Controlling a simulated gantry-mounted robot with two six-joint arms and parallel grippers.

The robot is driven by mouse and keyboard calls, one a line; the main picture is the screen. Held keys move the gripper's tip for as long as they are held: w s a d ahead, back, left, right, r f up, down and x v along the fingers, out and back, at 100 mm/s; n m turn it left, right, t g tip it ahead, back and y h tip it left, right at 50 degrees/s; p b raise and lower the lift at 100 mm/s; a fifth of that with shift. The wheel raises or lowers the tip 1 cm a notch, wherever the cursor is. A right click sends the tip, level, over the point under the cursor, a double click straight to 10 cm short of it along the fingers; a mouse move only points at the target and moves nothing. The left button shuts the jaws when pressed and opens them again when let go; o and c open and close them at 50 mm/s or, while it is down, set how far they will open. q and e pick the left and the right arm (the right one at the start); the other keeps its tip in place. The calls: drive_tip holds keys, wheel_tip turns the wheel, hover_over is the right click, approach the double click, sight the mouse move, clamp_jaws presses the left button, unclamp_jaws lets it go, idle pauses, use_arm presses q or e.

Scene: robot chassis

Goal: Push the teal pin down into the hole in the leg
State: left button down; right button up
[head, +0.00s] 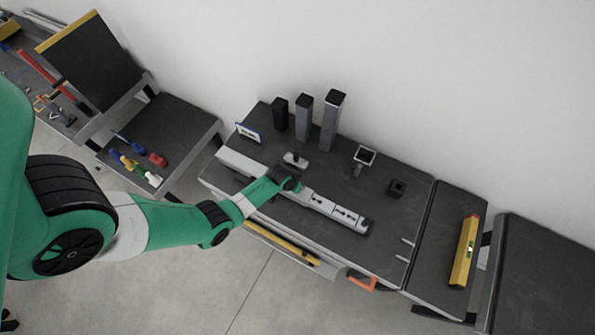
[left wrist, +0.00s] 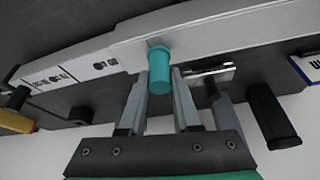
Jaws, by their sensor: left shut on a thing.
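The leg is a long pale bar lying across the dark bench top, seen in the head view (head: 235,163) and in the left wrist view (left wrist: 225,32). My left gripper (head: 291,184) is over the middle of the leg. In the left wrist view its two fingers (left wrist: 160,85) are shut on the teal pin (left wrist: 159,70). The pin's far end meets the leg's face at a small recess; how deep it sits cannot be told. In the head view the pin is hidden by the gripper. My right gripper is not in view.
Three dark posts (head: 303,118) stand behind the leg. A small metal part (head: 295,160) lies close behind the gripper. A square bracket (head: 364,158) and a black block (head: 397,188) sit to the right. A yellow level (head: 465,250) lies on the side panel.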

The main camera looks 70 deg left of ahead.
use_arm(q)
drive_tip(key=shift+f, duration=0.1)
drive_tip(key=c, duration=0.5)
unclamp_jaws()
drive_tip(key=p+v, duration=1)
drive_tip(key=v, duration=0.1)
drive_tip(key=shift+r, duration=0.3)
